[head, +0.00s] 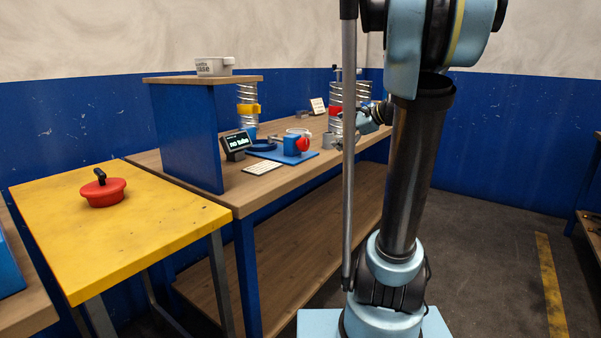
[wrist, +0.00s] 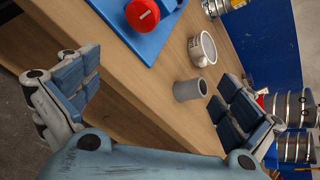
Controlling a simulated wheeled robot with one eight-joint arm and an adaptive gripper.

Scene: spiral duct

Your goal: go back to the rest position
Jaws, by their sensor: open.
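My gripper (wrist: 155,98) is open in the wrist view, with its two padded fingers wide apart and nothing between them but the wooden bench top (wrist: 150,75) beyond. A grey cylinder (wrist: 189,90) stands on the bench near the right finger, apart from it. A white ring-shaped container (wrist: 202,49) stands just past the cylinder. In the head view my arm rises in front of the bench, and part of my gripper (head: 368,120) shows behind it near the bench's right end; its fingertips are hard to make out.
A blue plate with a red knob (head: 302,144) lies on the bench, beside a small display (head: 236,143). Spiral ducts with a yellow band (head: 248,109) and a red band (head: 335,110) stand behind. A yellow table (head: 140,235) bears a red lidded pot (head: 103,192).

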